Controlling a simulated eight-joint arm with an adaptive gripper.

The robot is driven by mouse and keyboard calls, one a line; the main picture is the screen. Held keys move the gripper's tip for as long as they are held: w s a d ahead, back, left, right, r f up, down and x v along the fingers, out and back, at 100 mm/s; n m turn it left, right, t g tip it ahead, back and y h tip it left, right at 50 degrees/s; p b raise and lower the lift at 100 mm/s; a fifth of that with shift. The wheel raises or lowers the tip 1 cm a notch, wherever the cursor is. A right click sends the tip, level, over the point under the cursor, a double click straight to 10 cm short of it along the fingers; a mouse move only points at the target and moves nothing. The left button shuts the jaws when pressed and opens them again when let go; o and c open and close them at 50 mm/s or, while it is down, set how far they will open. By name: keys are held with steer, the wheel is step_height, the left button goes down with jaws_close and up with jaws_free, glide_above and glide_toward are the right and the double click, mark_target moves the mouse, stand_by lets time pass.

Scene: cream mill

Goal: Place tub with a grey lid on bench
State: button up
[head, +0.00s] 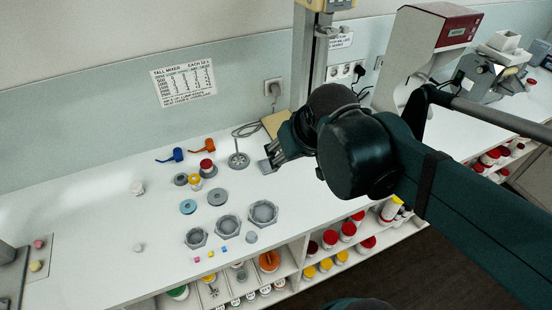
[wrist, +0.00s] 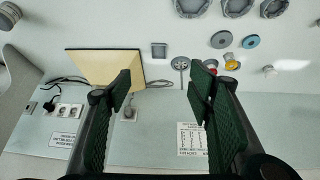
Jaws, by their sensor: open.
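A grey cylindrical thing, possibly the grey-lidded tub (wrist: 10,15), shows at the top left corner of the wrist view, far from the fingers. I cannot tell for sure that it is the tub. In the head view, several small pale-topped jars (head: 251,296) stand in the shelf under the bench; their lid colour is unclear.
Hexagonal dishes (head: 263,213), grey and blue discs (head: 188,207), red and yellow knobs (head: 207,165) and orange and blue scoops crowd the middle bench. A beige board (wrist: 88,62) lies near the wall. Red-lidded tubs (head: 348,231) fill shelves below. The left bench is mostly clear.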

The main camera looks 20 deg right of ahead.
steer(key=shift+t+y, duration=0.3)
steer(key=shift+t, duration=0.1)
steer(key=s+a, duration=0.2)
steer(key=a, duration=0.2)
steer(key=shift+s+f, duration=0.35)
steer(key=shift+s, duration=0.05)
